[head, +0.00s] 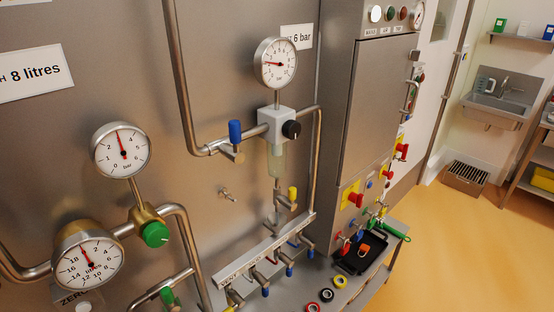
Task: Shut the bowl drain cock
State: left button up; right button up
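A filter-regulator with a pale translucent bowl (277,162) hangs below a grey block with a black knob (291,129), right of the middle. Under the bowl is a small cock with a yellow lever (292,193), which seems to be the bowl drain cock. Its lever stands roughly upright beside the metal body; I cannot tell for certain whether this is open or shut. A blue-handled valve (235,132) sits on the pipe to the left of the block. Neither of my grippers is in view.
A pressure gauge (275,63) stands above the block. A green knob (155,234) and two more gauges are at lower left. A manifold rail (265,250) with several blue-handled cocks runs below. A black tray (362,252) lies on the bench. Open floor lies at right.

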aim_at(289, 202)
jog(key=i+l+u, duration=0.1)
jog(key=l+u, duration=0.3)
jog(key=i+l+u, duration=0.1)
jog(key=l+u, duration=0.2)
jog(key=u, duration=0.15)
